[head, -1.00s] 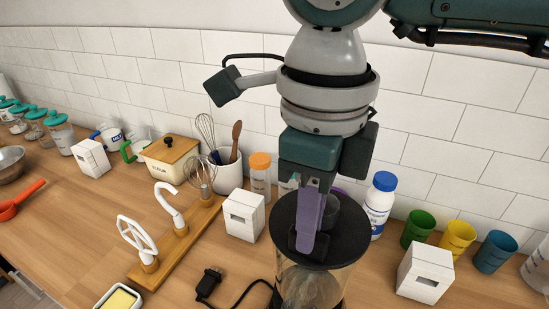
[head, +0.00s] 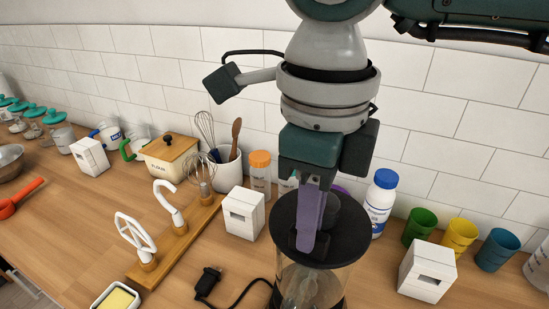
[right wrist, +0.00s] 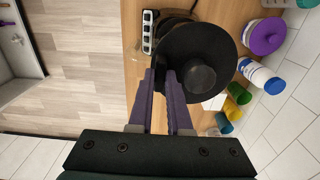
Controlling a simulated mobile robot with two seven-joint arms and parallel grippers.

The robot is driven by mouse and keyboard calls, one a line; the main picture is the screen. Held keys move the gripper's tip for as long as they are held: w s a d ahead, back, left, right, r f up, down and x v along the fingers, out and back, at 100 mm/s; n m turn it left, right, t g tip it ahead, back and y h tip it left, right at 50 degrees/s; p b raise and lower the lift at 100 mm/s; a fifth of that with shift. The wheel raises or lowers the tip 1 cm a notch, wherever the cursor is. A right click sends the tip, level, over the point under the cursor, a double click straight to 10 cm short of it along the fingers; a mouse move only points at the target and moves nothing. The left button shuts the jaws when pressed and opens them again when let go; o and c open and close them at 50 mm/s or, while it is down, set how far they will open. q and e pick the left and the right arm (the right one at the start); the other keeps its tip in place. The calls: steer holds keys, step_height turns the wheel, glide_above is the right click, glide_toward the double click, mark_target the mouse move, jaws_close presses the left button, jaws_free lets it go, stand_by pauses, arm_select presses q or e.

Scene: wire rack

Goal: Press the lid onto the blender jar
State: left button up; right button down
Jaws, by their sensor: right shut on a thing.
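The lid (head: 350,240) is a wide black disc with a round knob. It lies roughly level over the clear blender jar (head: 308,287) in the head view. Whether it touches the rim or sits slightly above it, I cannot tell. In the right wrist view the lid (right wrist: 205,40) is beyond the gripper (right wrist: 168,78), with the knob (right wrist: 198,79) beside the fingertips. The lid hides the jar's rim. My left gripper is out of view.
A white box (head: 243,214) and a wooden stand (head: 185,240) with mixer attachments are left of the jar. A blue-capped bottle (head: 379,205), coloured cups (head: 458,238) and another white box (head: 426,271) are at right. A black plug and cord (head: 208,282) lie in front.

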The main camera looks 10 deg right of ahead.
steer(key=shift+f, duration=0.15)
steer(key=shift+c, duration=2.4)
jaws_free()
steer(key=shift+r+p, duration=0.7)
steer(key=shift+r, duration=0.75)
steer(key=shift+r+p, duration=1.05)
steer(key=shift+r, duration=1.05)
